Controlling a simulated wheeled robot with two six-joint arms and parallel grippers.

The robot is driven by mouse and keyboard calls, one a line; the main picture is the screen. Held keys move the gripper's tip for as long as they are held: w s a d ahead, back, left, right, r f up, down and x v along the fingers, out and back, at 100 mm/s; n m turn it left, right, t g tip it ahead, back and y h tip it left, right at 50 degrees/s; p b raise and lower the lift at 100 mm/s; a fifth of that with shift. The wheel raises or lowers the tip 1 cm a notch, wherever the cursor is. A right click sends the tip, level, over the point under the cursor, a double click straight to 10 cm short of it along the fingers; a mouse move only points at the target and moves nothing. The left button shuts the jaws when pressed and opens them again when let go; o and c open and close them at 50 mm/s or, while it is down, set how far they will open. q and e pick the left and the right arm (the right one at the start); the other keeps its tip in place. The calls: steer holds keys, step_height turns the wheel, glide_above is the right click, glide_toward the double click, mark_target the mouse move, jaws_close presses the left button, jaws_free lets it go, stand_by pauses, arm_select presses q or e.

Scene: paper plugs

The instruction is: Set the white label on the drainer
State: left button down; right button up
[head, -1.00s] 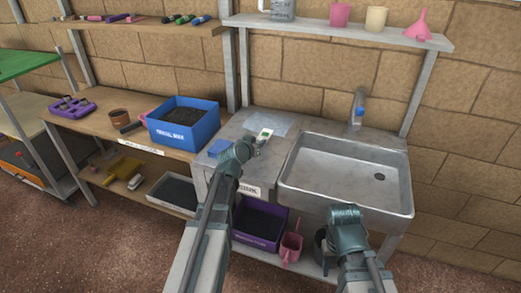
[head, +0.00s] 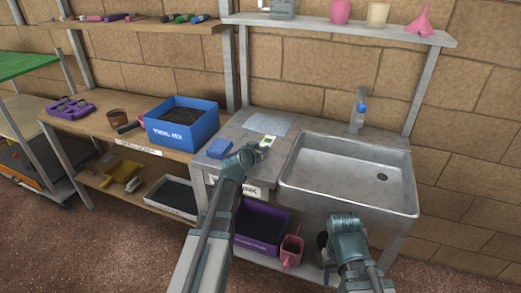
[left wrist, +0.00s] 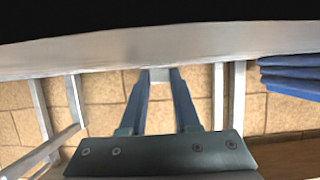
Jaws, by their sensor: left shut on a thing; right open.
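My left gripper (head: 262,149) is over the worktop left of the sink. It is shut on a small white label (head: 268,141) with a green patch, which shows at its fingertips. In the left wrist view the fingers (left wrist: 160,85) close toward a small pale piece, the label (left wrist: 160,74). A pale grey flat panel, probably the drainer (head: 267,123), lies on the worktop just behind the label. I cannot tell whether the label touches the worktop. My right gripper (head: 345,222) is in front of the sink, open; its fingertips are hard to see.
The metal sink (head: 330,165) with a tap (head: 358,110) is on the right. A folded blue stack (head: 219,149) lies left of my left gripper. A blue box of dark soil (head: 183,125) stands on the wooden bench. A shelf (head: 340,32) hangs above.

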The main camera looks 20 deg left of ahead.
arm_select(q)
steer(key=c, duration=0.6)
jaws_free()
steer(key=shift+c, duration=0.2)
steer(key=shift+r, duration=0.1)
steer(key=shift+s+r+p, duration=0.2)
steer(key=shift+s+p, duration=0.15)
steer(key=shift+p, duration=0.1)
steer(key=p+v, duration=0.4)
steer(key=v, duration=0.7)
steer(key=shift+s, duration=0.1)
